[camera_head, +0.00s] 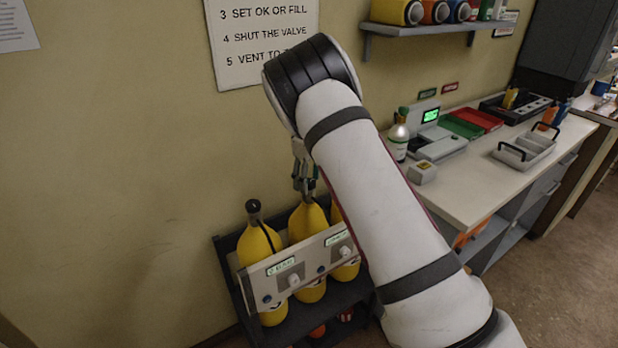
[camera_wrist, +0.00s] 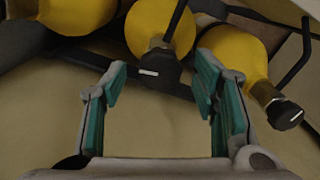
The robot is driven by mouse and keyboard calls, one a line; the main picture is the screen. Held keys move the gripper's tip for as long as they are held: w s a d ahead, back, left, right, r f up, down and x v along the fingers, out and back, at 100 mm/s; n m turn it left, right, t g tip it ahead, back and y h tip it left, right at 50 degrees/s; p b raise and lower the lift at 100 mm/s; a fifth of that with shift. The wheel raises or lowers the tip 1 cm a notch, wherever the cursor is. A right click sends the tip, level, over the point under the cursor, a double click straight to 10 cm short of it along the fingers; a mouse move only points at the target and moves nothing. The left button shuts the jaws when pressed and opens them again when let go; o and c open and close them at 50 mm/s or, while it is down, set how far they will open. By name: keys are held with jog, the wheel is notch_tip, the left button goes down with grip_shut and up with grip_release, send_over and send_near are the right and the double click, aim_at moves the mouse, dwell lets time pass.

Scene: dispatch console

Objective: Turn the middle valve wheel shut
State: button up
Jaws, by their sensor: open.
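Three yellow cylinders stand in a dark rack. The middle cylinder (camera_head: 305,222) is below my gripper (camera_head: 305,182) in the head view, where its valve wheel is hidden by the fingers. In the wrist view the middle valve wheel (camera_wrist: 159,69) is black with a white mark, and sits just beyond and between the fingertips of my open gripper (camera_wrist: 163,85). No contact shows. The left cylinder (camera_head: 259,246) has a dark valve wheel (camera_head: 253,206) on top. The right cylinder (camera_head: 346,271) is partly hidden by my arm.
The rack (camera_head: 247,302) has a pale front panel (camera_head: 307,263) with labels and knobs. Dark bars cross near the cylinder necks in the wrist view. A counter (camera_head: 470,190) with trays stands to the right. A wall sign (camera_head: 262,35) hangs behind my arm.

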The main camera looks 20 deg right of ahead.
jog(key=shift+c, duration=0.5)
jog(key=c, duration=1.1)
jog(key=shift+o, duration=0.2)
jog(key=shift+f, duration=0.1)
jog(key=m+b, duration=0.3)
jog(key=m, duration=0.1)
jog(key=m+b, duration=0.2)
jog(key=m, duration=0.3)
jog(key=m+b, duration=0.1)
jog(key=m, duration=0.4)
jog(key=shift+m+b, duration=0.35)
jog(key=shift+m, duration=0.05)
jog(key=m, duration=0.5)
